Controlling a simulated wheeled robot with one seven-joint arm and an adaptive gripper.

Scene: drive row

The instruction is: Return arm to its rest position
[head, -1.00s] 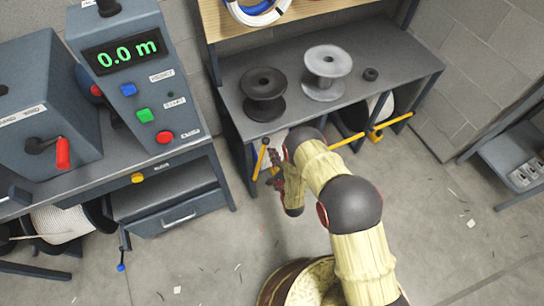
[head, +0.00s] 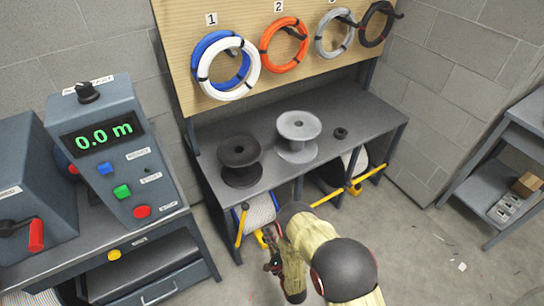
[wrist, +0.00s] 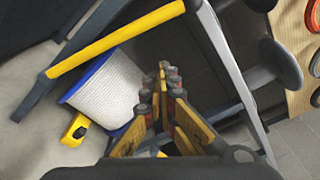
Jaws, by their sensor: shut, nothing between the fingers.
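My arm reaches forward from the bottom of the head view and folds down in front of the grey bench. My gripper (head: 272,262) is low, in front of the bench's lower left part. In the wrist view my gripper (wrist: 168,75) has its fingers together at the tips, with nothing between them. A white cable drum with a blue rim (wrist: 108,92) lies just left of the fingers, and I cannot tell whether they touch it.
The bench (head: 350,121) carries a black spool (head: 240,168) and a grey spool (head: 298,150). Yellow bars (head: 327,197) stick out below its front edge. Coils, including an orange one (head: 267,46), hang above. A meter console (head: 110,150) stands left.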

